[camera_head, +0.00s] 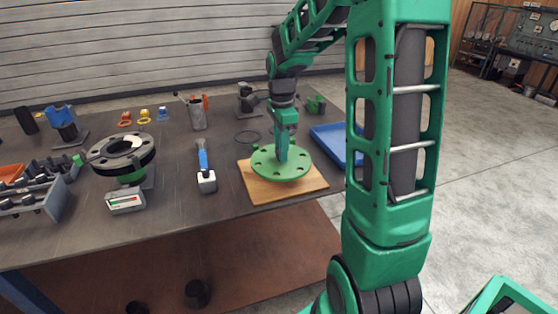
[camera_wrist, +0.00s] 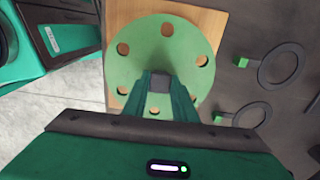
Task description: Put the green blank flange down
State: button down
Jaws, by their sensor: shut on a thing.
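The green blank flange (camera_head: 270,170) is a flat round disc with bolt holes around its edge. It lies level at the wooden board (camera_head: 256,192) on the workbench; I cannot tell whether it touches the board or is just above it. My gripper (camera_head: 282,154) points down at the middle of the flange and is shut on it. In the wrist view the flange (camera_wrist: 135,62) fills the middle with the board (camera_wrist: 212,22) behind it. My gripper (camera_wrist: 160,88) is shut on a small dark grip piece at its centre, and its fingers hide part of the flange.
A blue tray (camera_head: 328,137) is right of the board. A blue-handled tool (camera_head: 204,170) lies to its left. Farther left are the flanged pipe (camera_head: 126,152), a small gauge box (camera_head: 125,200) and a grey parts bin (camera_head: 52,200). A thin ring (camera_head: 247,136) lies behind the board.

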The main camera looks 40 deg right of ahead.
jog(key=shift+f, duration=2)
jog(key=shift+f, duration=0.1)
jog(key=c, duration=1.5)
grip_release()
jog(key=shift+o, duration=0.2)
